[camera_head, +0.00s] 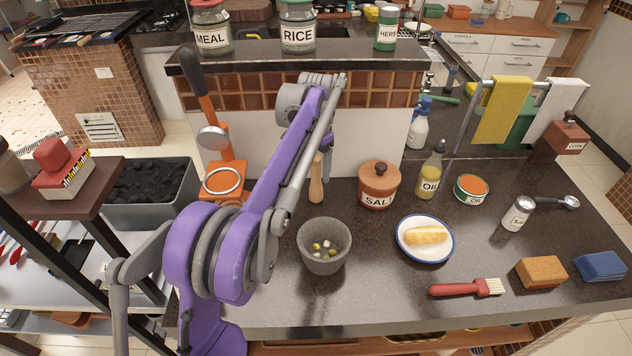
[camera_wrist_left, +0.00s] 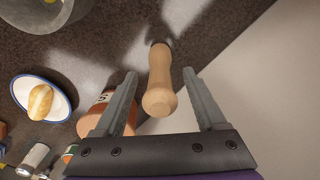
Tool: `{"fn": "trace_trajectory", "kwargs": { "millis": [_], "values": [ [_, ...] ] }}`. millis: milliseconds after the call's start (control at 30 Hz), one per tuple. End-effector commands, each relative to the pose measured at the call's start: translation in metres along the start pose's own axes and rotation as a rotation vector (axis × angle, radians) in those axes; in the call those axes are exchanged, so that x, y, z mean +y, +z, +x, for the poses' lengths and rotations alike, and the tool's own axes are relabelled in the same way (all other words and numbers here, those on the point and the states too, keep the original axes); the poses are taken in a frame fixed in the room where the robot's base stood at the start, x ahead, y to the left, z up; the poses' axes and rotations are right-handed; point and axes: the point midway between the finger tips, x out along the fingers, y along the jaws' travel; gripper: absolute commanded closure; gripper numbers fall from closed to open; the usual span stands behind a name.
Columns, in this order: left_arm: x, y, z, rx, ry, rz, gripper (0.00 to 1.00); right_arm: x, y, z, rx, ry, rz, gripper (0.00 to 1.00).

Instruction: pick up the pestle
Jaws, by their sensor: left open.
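The pestle (camera_head: 316,187) is a light wooden, rounded-handled piece standing upright on the dark counter by the low white wall. In the left wrist view the pestle (camera_wrist_left: 160,85) shows end-on between the two fingers. My left gripper (camera_wrist_left: 160,73) is open, with one finger on each side of the pestle and a visible gap to both. In the head view the left gripper (camera_head: 327,168) is mostly hidden behind my purple arm, just beside the pestle. My right gripper is not in view.
A grey mortar (camera_head: 324,258) with small pieces inside stands in front of the pestle. A salt jar (camera_head: 379,185) stands close on the right. A plate with bread (camera_head: 425,238), an oil bottle (camera_head: 431,175) and a red brush (camera_head: 465,288) are farther right.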

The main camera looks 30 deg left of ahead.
Motion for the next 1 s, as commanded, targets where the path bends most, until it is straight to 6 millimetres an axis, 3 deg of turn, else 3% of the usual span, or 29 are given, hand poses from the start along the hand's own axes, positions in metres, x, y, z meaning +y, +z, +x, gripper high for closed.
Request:
{"fn": "trace_trajectory", "kwargs": {
  "millis": [133,533,1000],
  "values": [
    [0.0,-0.0002,-0.0005,0.0,0.0,0.0,0.29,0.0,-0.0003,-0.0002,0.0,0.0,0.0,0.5],
    [0.0,-0.0002,-0.0007,0.0,0.0,0.0,1.0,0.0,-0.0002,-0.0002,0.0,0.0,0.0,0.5],
    [-0.0001,-0.0003,-0.0084,0.0,0.0,0.0,1.0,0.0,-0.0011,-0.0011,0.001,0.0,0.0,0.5]
  ]
}}
